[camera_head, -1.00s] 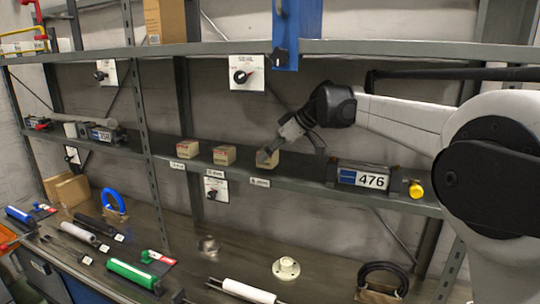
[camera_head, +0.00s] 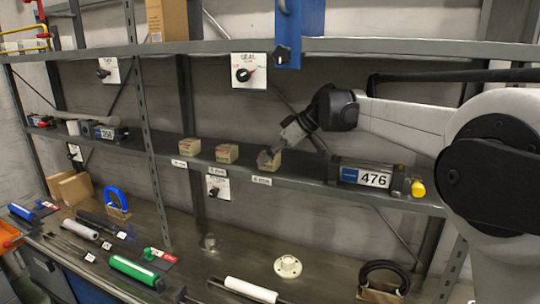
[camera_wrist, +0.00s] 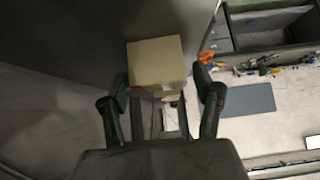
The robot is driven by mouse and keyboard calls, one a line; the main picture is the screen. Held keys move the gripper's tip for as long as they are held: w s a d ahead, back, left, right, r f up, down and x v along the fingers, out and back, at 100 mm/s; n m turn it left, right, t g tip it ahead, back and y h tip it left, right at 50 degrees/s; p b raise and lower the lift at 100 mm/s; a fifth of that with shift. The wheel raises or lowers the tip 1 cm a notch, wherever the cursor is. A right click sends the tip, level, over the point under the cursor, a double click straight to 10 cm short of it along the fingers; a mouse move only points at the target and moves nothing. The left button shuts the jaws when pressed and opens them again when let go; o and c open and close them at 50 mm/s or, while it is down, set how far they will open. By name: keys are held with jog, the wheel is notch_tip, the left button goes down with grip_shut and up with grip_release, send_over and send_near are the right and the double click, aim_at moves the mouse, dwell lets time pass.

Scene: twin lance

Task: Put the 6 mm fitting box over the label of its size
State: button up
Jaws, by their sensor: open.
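Three small tan boxes stand in a row on the middle shelf: a left box (camera_head: 190,147), a middle box (camera_head: 227,153) and a right box (camera_head: 273,162). Each stands above a white label on the shelf's front edge: a left label (camera_head: 179,163), a middle label (camera_head: 215,172) and a right label (camera_head: 262,181). The print is too small to read surely. My gripper (camera_head: 266,156) is at the right box and partly covers it. In the wrist view, my gripper (camera_wrist: 163,92) is open, with a plain tan box (camera_wrist: 157,62) ahead between its fingers. Contact cannot be told.
A dark block marked 476 (camera_head: 363,176) and a yellow knob (camera_head: 418,189) are right of the boxes on the shelf. An upper shelf (camera_head: 400,49) runs above. The bench below holds a green cylinder (camera_head: 135,271) and a white flange (camera_head: 288,266).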

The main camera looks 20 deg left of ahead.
jog(key=shift+d+r, duration=0.3)
jog(key=shift+r, duration=0.05)
jog(key=d, duration=0.1)
jog(key=d+r+b, duration=0.1)
jog(key=shift+s+d+r, duration=0.1)
jog(key=shift+d+r, duration=0.15)
jog(key=shift+d, duration=0.05)
jog(key=d, duration=0.3)
jog(key=d+b, duration=0.1)
jog(key=d, duration=0.3)
jog(key=d+b, duration=0.1)
jog(key=d, duration=0.3)
jog(key=shift+s, duration=0.4)
jog(key=shift+s+a, duration=0.1)
